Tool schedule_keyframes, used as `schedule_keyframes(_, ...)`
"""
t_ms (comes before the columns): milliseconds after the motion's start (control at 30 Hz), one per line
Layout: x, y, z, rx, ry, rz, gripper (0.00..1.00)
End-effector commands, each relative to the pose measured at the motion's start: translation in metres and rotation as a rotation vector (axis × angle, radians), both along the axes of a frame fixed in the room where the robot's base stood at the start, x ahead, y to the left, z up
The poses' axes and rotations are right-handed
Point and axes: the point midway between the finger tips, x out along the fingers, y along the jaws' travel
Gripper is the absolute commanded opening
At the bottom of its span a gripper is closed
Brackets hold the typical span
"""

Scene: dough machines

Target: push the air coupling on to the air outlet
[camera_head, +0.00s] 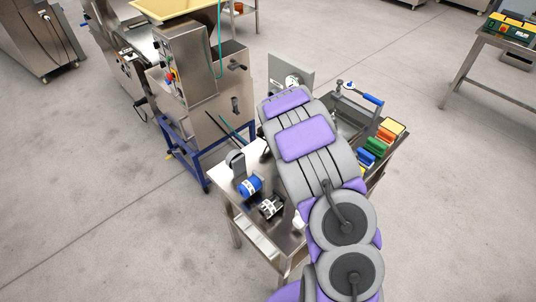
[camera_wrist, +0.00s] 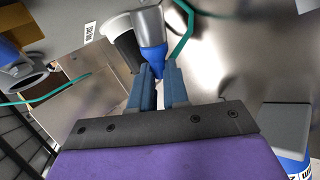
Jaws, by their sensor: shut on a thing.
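In the wrist view, my gripper (camera_wrist: 158,90) has its two blue-grey fingers close together around the tapered blue end of a silver-and-blue fitting, which looks like the air coupling (camera_wrist: 150,38). Its silver body points away from the fingers, toward the top edge. A black-and-white cylinder (camera_wrist: 122,45) stands close at its left; I cannot tell whether they touch. I cannot clearly identify the air outlet. In the head view my arm hides the gripper and the coupling.
A teal hose (camera_wrist: 182,35) runs just right of the coupling. A grey ring with blue parts (camera_wrist: 22,72) lies at the left. In the head view, an upright grey plate (camera_head: 303,62) stands behind my arm, and colored blocks (camera_head: 375,148) lie at the table's right.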

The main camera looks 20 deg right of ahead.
Motion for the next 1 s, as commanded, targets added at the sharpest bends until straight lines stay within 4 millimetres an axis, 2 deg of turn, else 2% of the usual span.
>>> schedule_keyframes(200,-0.012,0.015,-0.022,0.002,-0.136,0.260,0.00)
schedule_keyframes(400,-0.026,0.030,-0.031,0.028,-0.238,0.435,0.00)
schedule_keyframes(733,-0.032,0.047,-0.031,0.028,-0.273,0.504,0.00)
schedule_keyframes(1000,-0.032,0.045,-0.032,0.028,-0.270,0.502,0.00)
